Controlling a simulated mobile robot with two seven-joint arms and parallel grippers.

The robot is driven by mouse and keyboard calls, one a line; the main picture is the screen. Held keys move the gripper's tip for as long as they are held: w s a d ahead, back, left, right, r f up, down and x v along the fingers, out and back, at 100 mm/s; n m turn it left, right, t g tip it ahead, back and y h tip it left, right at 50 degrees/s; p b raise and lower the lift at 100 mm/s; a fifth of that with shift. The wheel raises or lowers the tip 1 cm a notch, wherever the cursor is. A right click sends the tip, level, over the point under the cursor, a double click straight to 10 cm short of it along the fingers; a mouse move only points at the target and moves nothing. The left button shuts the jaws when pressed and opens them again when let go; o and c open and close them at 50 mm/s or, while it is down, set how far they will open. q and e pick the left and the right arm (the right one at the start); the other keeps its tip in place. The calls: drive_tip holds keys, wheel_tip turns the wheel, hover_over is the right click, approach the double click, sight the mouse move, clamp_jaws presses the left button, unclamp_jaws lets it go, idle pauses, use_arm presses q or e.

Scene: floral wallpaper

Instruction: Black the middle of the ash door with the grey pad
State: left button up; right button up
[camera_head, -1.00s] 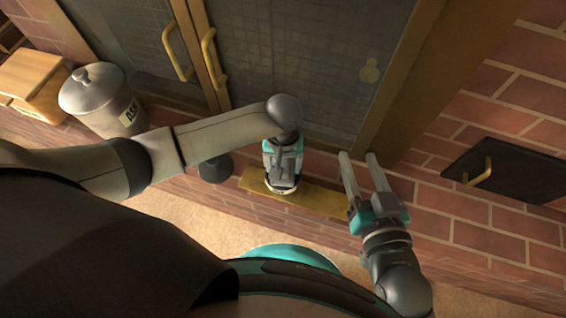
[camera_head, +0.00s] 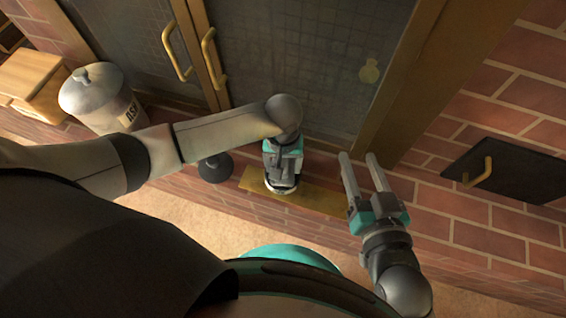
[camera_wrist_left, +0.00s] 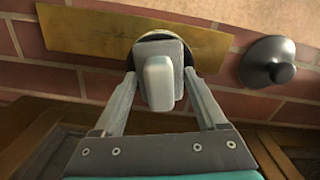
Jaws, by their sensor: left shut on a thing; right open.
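The grey pad (camera_wrist_left: 158,82) has a blocky grip and a round base with a pale rim. My left gripper (camera_wrist_left: 158,84) is shut on its grip, one finger on each side. In the head view my left gripper (camera_head: 282,172) points down with the pad over the brass strip (camera_head: 322,202); whether the pad touches the strip I cannot tell. The ash door appears to be the dark panel (camera_head: 520,178) with a brass handle, set in the brick at the right. My right gripper (camera_head: 358,160) is open and empty, left of that panel.
Dark double doors (camera_head: 290,60) with brass handles stand behind the arms. A dark round knobbed piece (camera_head: 215,168) is left of the strip. A lidded ash bin (camera_head: 95,98) and a wooden box (camera_head: 30,75) are at the left. Bare brick lies around the panel.

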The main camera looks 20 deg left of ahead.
sight(283, 164)
use_arm(q)
drive_tip(key=shift+r+p, duration=2.85)
drive_tip(key=shift+r, duration=0.65)
